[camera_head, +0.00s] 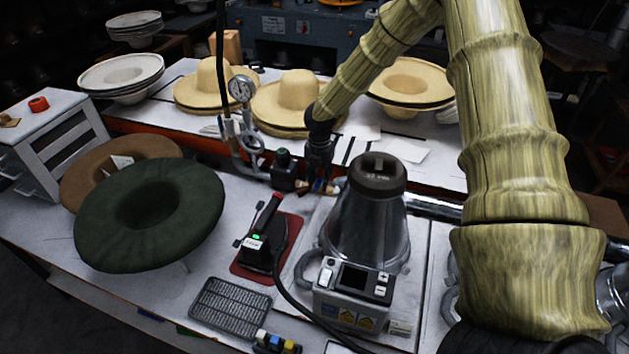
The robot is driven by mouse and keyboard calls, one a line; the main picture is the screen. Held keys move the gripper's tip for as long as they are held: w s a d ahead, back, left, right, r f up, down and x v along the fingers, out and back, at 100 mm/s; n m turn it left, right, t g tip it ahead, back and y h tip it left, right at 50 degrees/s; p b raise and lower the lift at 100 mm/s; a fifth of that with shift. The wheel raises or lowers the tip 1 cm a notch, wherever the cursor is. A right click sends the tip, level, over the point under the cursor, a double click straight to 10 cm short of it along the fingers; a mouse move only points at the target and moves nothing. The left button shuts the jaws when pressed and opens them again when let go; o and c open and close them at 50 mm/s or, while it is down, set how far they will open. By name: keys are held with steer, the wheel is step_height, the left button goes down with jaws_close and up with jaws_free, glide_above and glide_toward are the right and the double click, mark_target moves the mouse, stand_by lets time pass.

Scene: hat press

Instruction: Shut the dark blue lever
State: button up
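My gripper (320,175) is black and points down at the pipe fittings behind the metal cone machine. It is small and dark in this view, and its fingers cannot be told apart from the fittings. A small dark blue piece (318,187), which may be the lever, shows right at the fingertips beside an orange-brown part. Whether the gripper touches it is hard to see. A dark valve body (284,172) sits just left of the gripper. The lever's angle and far end are hidden.
The metal cone machine (365,225) with its control box (352,298) stands in front of the gripper. A pressure gauge (241,89) on a pipe rises to the left. A black iron (265,240), hats (150,215) and straw hats (298,92) cover much of the table.

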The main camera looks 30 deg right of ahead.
mark_target(319, 183)
stand_by(0.3)
step_height(319, 183, up, 12)
stand_by(0.7)
steer(key=shift+f, duration=0.1)
